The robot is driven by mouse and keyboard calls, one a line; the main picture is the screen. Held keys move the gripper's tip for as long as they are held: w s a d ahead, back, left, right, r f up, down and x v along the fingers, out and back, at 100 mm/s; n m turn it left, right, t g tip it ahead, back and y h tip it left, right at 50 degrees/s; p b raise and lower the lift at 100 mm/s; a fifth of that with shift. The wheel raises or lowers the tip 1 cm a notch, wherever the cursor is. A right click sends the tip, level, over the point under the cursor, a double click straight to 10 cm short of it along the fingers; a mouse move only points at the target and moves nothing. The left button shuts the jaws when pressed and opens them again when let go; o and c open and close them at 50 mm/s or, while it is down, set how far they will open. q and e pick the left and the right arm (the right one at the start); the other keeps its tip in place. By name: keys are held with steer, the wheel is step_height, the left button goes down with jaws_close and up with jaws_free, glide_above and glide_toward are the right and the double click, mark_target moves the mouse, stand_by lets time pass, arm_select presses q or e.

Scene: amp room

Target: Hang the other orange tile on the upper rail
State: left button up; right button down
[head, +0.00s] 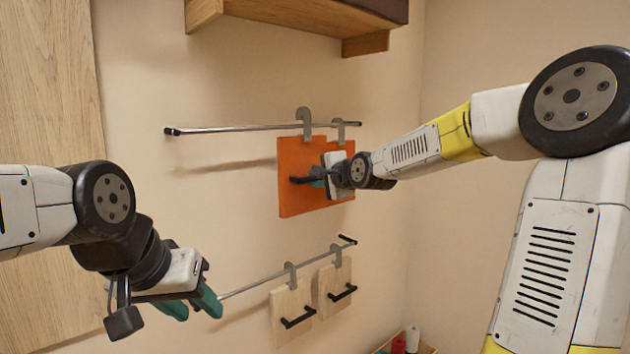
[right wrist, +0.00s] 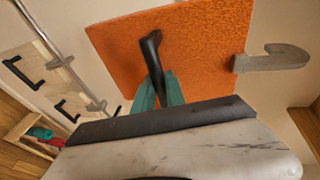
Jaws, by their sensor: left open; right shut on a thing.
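An orange tile (head: 300,150) with a black handle (right wrist: 150,50) and two grey hooks (head: 304,122) is upright at the upper rail (head: 230,129). The hook tops show above the rail line in the head view. One hook (right wrist: 275,60) shows in the right wrist view with no rail visible inside it, so I cannot tell whether the hooks rest on the rail. My right gripper (head: 316,177) is shut on the tile's handle; its green fingers (right wrist: 158,92) flank it. My left gripper (head: 193,306) is open and empty at lower left, near the lower rail's left end.
Two pale wooden tiles (head: 282,300) with black handles hang on the lower rail (head: 265,279). A wooden shelf (head: 300,14) is above the upper rail. A box with red and white items (head: 405,340) stands at the bottom right. The upper rail's left part is bare.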

steer(key=shift+w+a, duration=0.75)
steer(key=shift+w, duration=0.25)
steer(key=shift+w+a, duration=0.8)
steer(key=shift+w, duration=0.2)
steer(key=shift+w+a, duration=0.75)
steer(key=shift+w, duration=0.25)
steer(key=shift+d+f, duration=0.15)
steer(key=shift+f, duration=1.15)
steer(key=c, duration=1.3)
jaws_free()
steer(key=shift+f, duration=0.15)
